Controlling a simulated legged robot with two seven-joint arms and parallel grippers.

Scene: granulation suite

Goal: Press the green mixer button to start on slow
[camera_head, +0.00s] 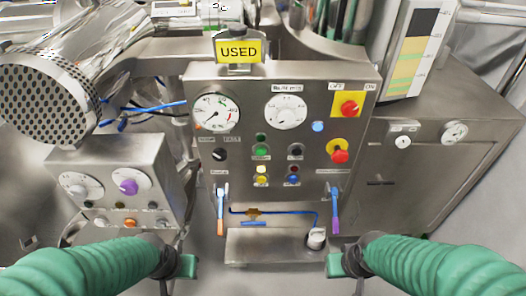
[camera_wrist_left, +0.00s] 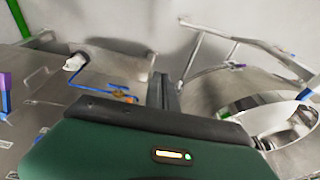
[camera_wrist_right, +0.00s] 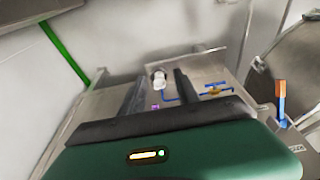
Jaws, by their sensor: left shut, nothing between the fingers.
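The grey control panel (camera_head: 238,108) stands in the middle of the head view. A green button (camera_head: 261,150) sits near its centre, below a smaller dark green light (camera_head: 261,137). The small labels are too blurred to read. My left gripper (camera_head: 186,266) is low and left of the panel, well below the green button and apart from it. In the left wrist view its fingers (camera_wrist_left: 164,85) are together and empty. My right gripper (camera_head: 338,265) is low and right of centre, also apart from the button. In the right wrist view its fingers (camera_wrist_right: 158,88) are spread with nothing between them.
A black button (camera_head: 296,151), yellow (camera_head: 261,169) and red (camera_head: 293,169) controls sit near the green button. A red emergency knob (camera_head: 340,156) is to the right. Orange (camera_head: 220,222) and purple (camera_head: 336,222) handled levers hang below. A smaller dial box (camera_head: 112,190) stands left.

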